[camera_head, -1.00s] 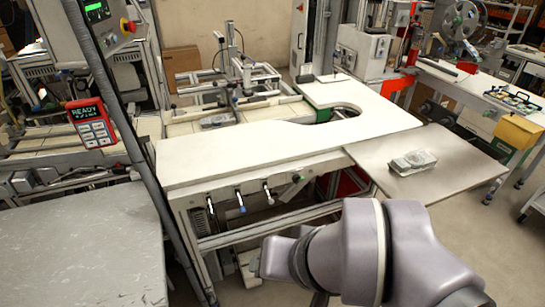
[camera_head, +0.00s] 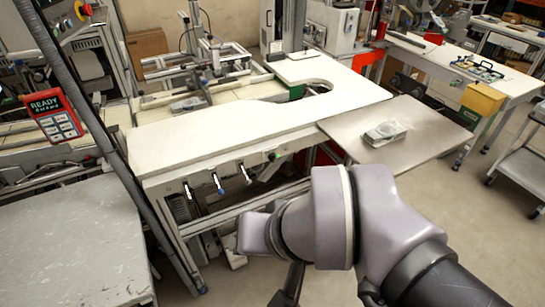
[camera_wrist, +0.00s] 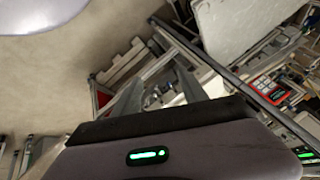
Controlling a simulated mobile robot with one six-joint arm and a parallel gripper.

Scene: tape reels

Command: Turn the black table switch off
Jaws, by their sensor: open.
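The white table (camera_head: 240,122) has a row of small switches along its front edge. A dark switch with a green part (camera_head: 273,157) is at the right end. To its left are a white-tipped lever (camera_head: 246,173), a blue-tipped lever (camera_head: 219,183) and another pale-tipped lever (camera_head: 188,191). I cannot tell for sure which is the black table switch. My gripper (camera_wrist: 158,78) shows in the wrist view with two grey fingers apart and nothing between them. The switches are not clear in that view. In the head view my arm is in front of the table, apart from the switches.
A grey side panel (camera_head: 420,145) holds a clear-wrapped package (camera_head: 385,133) to the right. A dark slanted post (camera_head: 95,125) and a red keypad reading READY (camera_head: 52,116) are at the left. A worn grey table (camera_head: 70,245) fills the lower left. Open floor lies at the lower right.

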